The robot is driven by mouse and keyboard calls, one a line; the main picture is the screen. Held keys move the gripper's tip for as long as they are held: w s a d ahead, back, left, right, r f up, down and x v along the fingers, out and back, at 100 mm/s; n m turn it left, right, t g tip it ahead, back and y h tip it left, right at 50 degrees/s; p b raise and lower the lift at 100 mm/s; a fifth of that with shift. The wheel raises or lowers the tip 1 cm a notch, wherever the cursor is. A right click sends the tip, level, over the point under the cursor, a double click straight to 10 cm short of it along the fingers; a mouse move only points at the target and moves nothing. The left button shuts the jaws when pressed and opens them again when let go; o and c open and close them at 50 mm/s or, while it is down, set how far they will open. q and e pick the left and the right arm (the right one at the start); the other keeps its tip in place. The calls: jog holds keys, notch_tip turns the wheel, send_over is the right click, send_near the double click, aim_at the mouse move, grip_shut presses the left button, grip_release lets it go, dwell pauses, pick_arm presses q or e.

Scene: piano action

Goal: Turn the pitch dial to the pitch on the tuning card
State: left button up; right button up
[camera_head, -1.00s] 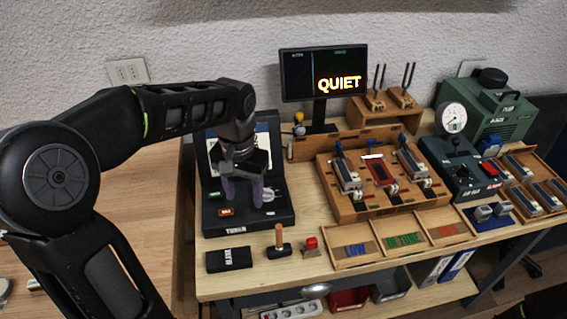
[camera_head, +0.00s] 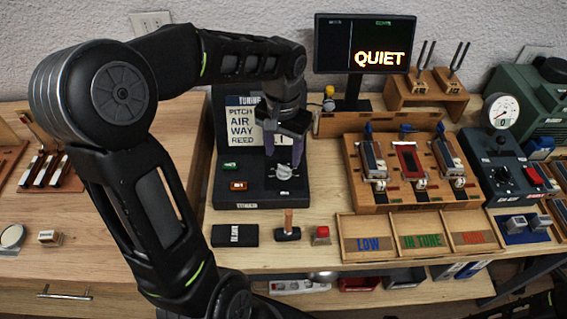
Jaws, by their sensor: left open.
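The pitch dial (camera_head: 284,172) is a light round knob on the sloped front of the black tuner box (camera_head: 227,191). My left gripper (camera_head: 284,160) is open, pointing down just above and around the far side of the dial; I cannot tell whether its fingers touch it. The tuning card (camera_head: 240,122) stands upright on the tuner behind my gripper and reads PITCH, AIR, WAY, REED. Its right part is hidden by my left gripper and wrist. My right gripper does not show.
A screen (camera_head: 364,45) reads QUIET. A black block (camera_head: 235,236), a small hammer (camera_head: 288,234) and a red button (camera_head: 321,234) lie in front. Trays (camera_head: 409,259) labelled LOW and IN TUNE are at right.

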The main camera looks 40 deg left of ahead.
aim_at(283, 168)
pick_arm(q)
notch_tip(283, 168, down, 6)
jog(key=shift+r, duration=0.25)
grip_shut()
dwell(0.6)
